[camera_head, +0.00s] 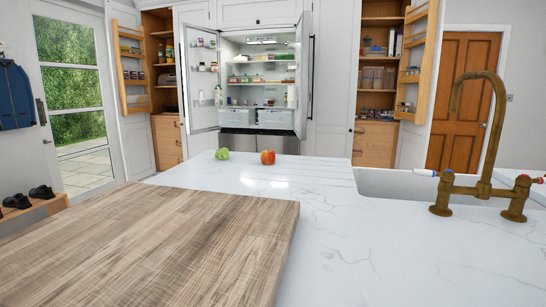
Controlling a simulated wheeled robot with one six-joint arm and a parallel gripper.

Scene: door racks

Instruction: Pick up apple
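A red-orange apple (268,157) sits on the white marble counter (350,250), near its far edge and around the middle of the view. A green round item (222,154), which may be a green apple or a vegetable, sits just to its left with a small gap between them. My gripper does not show in this view, so I cannot see where it is relative to the apple or whether it holds anything.
A wooden board (150,245) covers the counter's near left. A brass faucet (485,150) stands at the right by a sink (400,184). Behind the counter, a fridge (258,85) stands with its doors open. The counter between board and faucet is clear.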

